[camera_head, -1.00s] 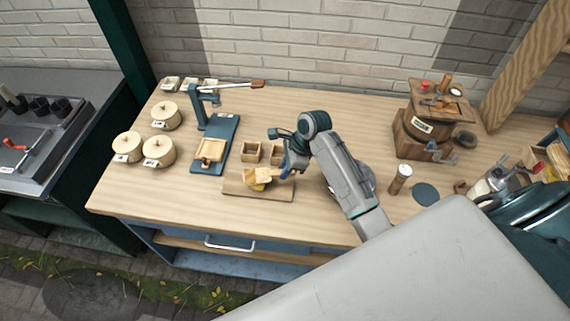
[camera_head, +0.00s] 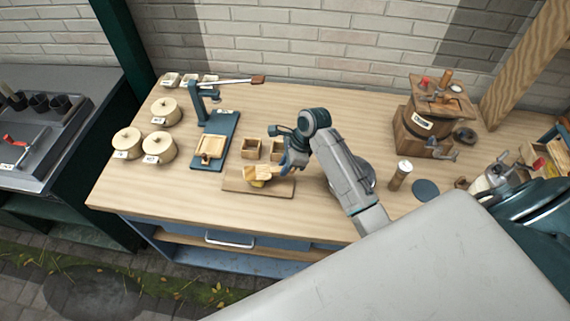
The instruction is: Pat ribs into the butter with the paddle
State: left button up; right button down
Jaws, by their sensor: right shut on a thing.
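The wooden paddle (camera_head: 259,172) is held low over a wooden board (camera_head: 234,184) near the front middle of the workbench. A yellow lump of butter (camera_head: 257,184) shows at the paddle's lower edge, mostly hidden under it. I cannot tell whether paddle and butter touch. My right gripper (camera_head: 285,169) is shut on the paddle's handle end, at the right of the butter. Its fingers are small and partly hidden by my own wrist. My left gripper is not in view.
Two small wooden boxes (camera_head: 251,148) stand just behind the board. A blue lever press (camera_head: 219,136) and lidded pots (camera_head: 159,147) stand to the left. A wooden churn (camera_head: 426,128), a cylindrical shaker (camera_head: 400,175) and a dark disc (camera_head: 426,190) are to the right. The bench's front left is clear.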

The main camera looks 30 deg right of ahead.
jog(key=shift+f, duration=0.4)
jog(key=shift+s+f+p, duration=0.1)
jog(key=shift+f+p, duration=0.05)
jog(key=shift+p, duration=0.25)
dwell(1.9)
jog(key=shift+r, duration=3.6)
jog(key=shift+f+b, duration=0.35)
jog(key=shift+f, duration=2.6)
jog(key=shift+f, duration=0.5)
jog(key=shift+f+p, duration=0.1)
jog(key=shift+p, duration=0.25)
